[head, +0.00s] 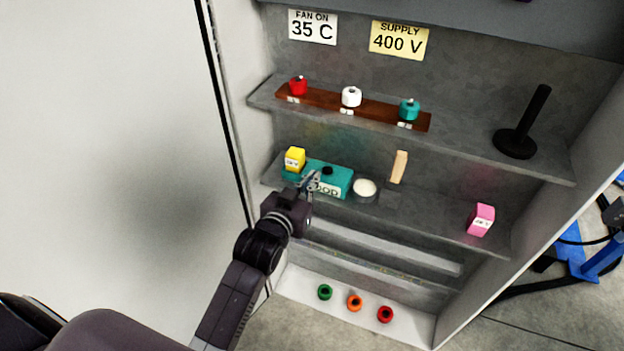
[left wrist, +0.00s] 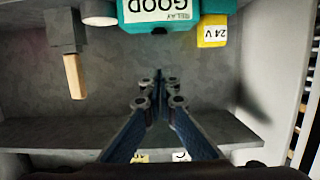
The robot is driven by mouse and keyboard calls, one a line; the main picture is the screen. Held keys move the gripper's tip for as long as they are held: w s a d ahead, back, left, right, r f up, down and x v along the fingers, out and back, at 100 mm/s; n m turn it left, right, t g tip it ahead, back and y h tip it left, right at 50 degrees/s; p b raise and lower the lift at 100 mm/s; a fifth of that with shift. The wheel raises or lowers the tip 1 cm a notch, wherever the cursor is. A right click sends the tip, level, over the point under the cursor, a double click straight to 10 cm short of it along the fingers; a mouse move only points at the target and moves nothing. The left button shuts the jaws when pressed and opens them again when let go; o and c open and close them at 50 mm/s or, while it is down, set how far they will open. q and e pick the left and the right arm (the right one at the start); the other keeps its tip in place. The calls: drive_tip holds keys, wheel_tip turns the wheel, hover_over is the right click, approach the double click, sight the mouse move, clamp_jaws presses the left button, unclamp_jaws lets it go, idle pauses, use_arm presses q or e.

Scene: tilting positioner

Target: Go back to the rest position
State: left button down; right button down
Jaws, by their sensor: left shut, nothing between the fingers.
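My left gripper (head: 311,182) reaches into the open cabinet from the left, at the middle shelf, in front of the teal box (head: 338,179) and hiding part of its label. In the left wrist view the gripper (left wrist: 160,82) has its fingertips together with nothing between them. That view is upside down and shows the teal relay box (left wrist: 150,24) marked GOOD at the top edge, apart from the fingers. My right gripper is in neither view.
The middle shelf (head: 430,222) also holds a yellow box (head: 294,158), a round white-topped container (head: 365,188), a wooden-handled tool (head: 399,166) and a pink box (head: 481,219). Above are a rack (head: 376,110) with knobs and a black post (head: 530,120). The cabinet's side wall (head: 530,265) stands right.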

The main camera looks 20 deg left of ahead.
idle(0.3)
use_arm(q)
drive_tip(key=s+f+g, duration=0.2)
drive_tip(key=s+f, duration=0.3)
drive_tip(key=f, duration=0.7)
drive_tip(key=s+d+f+m+g, duration=0.1)
drive_tip(key=s+f+g, duration=0.3)
drive_tip(key=f, duration=0.8)
drive_tip(key=s+f+g, duration=0.1)
drive_tip(key=s+f, duration=0.6)
drive_tip(key=f, duration=0.6)
drive_tip(key=s+a+f+g, duration=0.1)
drive_tip(key=s+f, duration=0.5)
drive_tip(key=s, duration=0.6)
drive_tip(key=s+a+f+g+b, duration=0.1)
drive_tip(key=s+f+g, duration=0.2)
drive_tip(key=s+f, duration=0.4)
drive_tip(key=s+a+f+m+g, duration=0.1)
drive_tip(key=s+f, duration=0.5)
drive_tip(key=s, duration=1)
drive_tip(key=shift+s+a+f+g+y, duration=0.3)
drive_tip(key=shift+s+a+g, duration=0.15)
drive_tip(key=shift+g, duration=0.65)
drive_tip(key=shift+w, duration=0.1)
